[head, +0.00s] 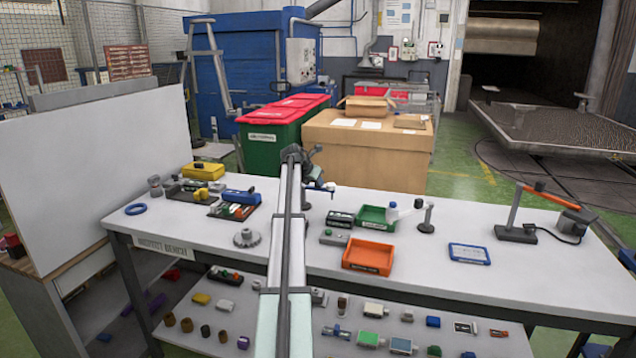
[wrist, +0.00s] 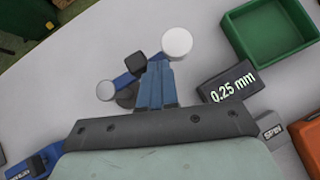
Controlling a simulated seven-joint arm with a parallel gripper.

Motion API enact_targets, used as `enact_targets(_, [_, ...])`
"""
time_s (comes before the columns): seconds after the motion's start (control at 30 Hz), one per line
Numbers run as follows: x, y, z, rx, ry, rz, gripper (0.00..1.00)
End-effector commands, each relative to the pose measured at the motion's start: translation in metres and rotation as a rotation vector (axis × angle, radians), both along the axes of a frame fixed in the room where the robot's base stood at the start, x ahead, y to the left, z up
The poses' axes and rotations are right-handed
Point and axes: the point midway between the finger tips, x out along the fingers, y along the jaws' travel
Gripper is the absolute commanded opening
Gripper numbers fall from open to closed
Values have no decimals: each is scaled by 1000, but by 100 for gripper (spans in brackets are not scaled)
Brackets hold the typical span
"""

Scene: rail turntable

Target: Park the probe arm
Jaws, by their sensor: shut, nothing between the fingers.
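What looks like the probe arm is a small blue bar with a white round cap (wrist: 177,42), a dark block (wrist: 136,63) and a smaller white knob (wrist: 105,90), over a dark round base (wrist: 126,98). In the head view its white cap (head: 331,187) shows just beyond the end of my arm. My gripper (wrist: 157,64) is shut and empty, with its fingers in front of the bar between the cap and the knob. The fingers hide part of the bar; I cannot tell whether they touch it. In the head view my arm hides much of this spot.
Right of it lie a dark 0.25 mm block (wrist: 233,82), a green tray (head: 378,218) and an orange tray (head: 368,257). A stand with an orange arm (head: 548,198) is at the far right. Blue and yellow cases (head: 203,171) lie left.

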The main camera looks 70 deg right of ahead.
Motion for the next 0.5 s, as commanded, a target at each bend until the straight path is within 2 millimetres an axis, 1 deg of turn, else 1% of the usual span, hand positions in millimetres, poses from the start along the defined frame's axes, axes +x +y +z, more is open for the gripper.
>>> enact_targets(0.13, [0, 2, 0, 0, 0, 0, 0])
enact_targets(0.23, [0, 9, 0, 0, 0, 0, 0])
enact_targets(0.37, [-1, 29, 0, 0, 0, 0, 0])
enact_targets(0.47, [-1, 48, -1, -1, 0, 1, 0])
enact_targets(0.5, [0, 51, 8, -3, -1, 1, 0])
